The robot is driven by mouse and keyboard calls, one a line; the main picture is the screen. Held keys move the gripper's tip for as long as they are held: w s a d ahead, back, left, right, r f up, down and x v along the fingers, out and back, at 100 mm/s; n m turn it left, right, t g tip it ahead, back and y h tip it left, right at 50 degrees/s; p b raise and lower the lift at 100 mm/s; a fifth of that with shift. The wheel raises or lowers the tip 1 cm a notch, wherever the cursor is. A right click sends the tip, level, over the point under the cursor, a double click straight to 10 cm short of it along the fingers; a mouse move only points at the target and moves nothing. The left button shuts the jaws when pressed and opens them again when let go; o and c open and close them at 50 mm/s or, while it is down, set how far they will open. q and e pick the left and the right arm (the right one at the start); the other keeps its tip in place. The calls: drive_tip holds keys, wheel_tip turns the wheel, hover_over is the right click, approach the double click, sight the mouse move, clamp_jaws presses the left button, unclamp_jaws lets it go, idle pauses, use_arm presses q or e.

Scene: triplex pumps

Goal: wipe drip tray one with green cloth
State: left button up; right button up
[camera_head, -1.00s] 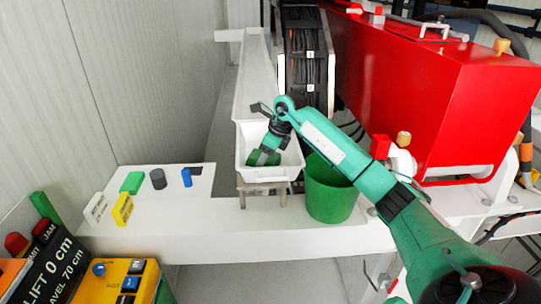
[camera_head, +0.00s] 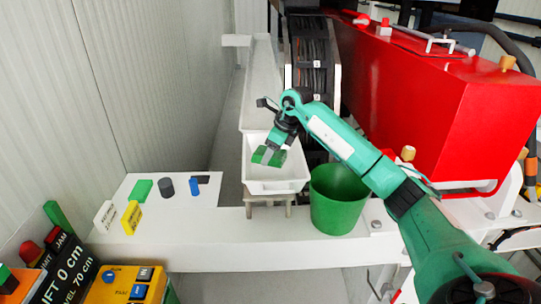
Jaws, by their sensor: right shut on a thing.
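The white drip tray (camera_head: 277,187) stands on a small stand at the middle of the view, on the white ledge. My right gripper (camera_head: 270,152) points down into the tray's opening from the upper right. It is shut on the green cloth (camera_head: 260,157), which shows on both sides of the fingers. My left gripper is not in view.
A green bucket (camera_head: 338,204) stands just right of the tray. A red pump housing (camera_head: 420,115) fills the right. A green block (camera_head: 142,189), a dark cylinder (camera_head: 167,187), a blue piece (camera_head: 194,187) and a yellow tag (camera_head: 131,218) lie on the left panel. A control box (camera_head: 125,284) is at lower left.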

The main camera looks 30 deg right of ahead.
drive_tip(key=shift+r, duration=0.1)
drive_tip(key=shift+r+p, duration=0.85)
drive_tip(key=shift+r, duration=0.6)
